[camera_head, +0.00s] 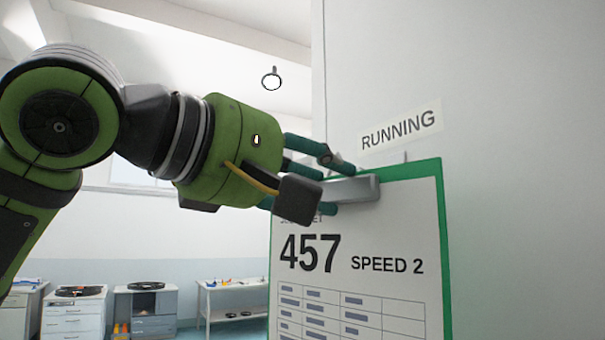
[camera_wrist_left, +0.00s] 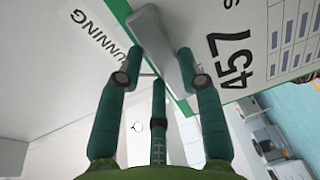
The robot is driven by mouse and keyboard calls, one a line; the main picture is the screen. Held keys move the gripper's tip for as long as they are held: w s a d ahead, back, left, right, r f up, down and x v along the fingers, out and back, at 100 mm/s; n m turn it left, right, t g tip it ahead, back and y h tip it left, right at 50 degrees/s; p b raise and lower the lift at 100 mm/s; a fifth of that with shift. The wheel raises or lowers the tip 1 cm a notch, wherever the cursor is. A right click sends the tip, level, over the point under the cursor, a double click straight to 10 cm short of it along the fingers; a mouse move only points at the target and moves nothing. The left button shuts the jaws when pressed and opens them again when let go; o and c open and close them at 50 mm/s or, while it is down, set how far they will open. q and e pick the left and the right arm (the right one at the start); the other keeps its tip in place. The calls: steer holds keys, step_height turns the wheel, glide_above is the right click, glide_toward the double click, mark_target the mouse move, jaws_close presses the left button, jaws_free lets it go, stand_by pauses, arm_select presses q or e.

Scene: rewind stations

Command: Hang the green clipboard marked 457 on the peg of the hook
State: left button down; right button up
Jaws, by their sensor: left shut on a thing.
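The green clipboard (camera_head: 444,240) hangs upright in the head view, its sheet reading 457 and SPEED 2. Its grey metal clip (camera_head: 362,189) is at the top edge. My left gripper (camera_head: 338,188) is shut on the clip from the left; the left wrist view shows its fingers (camera_wrist_left: 160,76) around the clip (camera_wrist_left: 160,45). A small thin upright piece, probably the hook's peg (camera_head: 405,157), shows just above the clipboard's top edge, under the RUNNING label. The rest of the hook is hidden, so I cannot tell whether the clipboard touches it. My right gripper is not in view.
The RUNNING label (camera_head: 401,130) is on the pale wall panel (camera_head: 530,150) behind the clipboard. The panel's left edge is near my gripper. Cabinets (camera_head: 75,310) and a white table (camera_head: 235,288) stand far off at lower left. A ring-shaped item (camera_head: 271,79) shows against the bright background.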

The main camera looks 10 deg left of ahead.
mark_target(338, 182)
arm_select(q)
steer(key=shift+s+d+p+x, duration=0.1)
steer(key=shift+p+x, duration=0.05)
steer(key=shift+x, duration=0.5)
steer(key=shift+s+d+p+x, duration=0.1)
steer(key=shift+d+p+x, duration=0.05)
steer(key=shift+x, duration=0.55)
steer(key=shift+s+d+p+x, duration=0.1)
steer(key=shift+p+x, duration=0.05)
steer(key=shift+x, duration=0.5)
steer(key=shift+w+d+f, duration=0.2)
steer(key=shift+w+d, duration=0.2)
steer(key=shift+d, duration=0.1)
steer(key=c, duration=0.7)
jaws_free()
steer(key=v, duration=1.2)
steer(key=shift+s, duration=0.1)
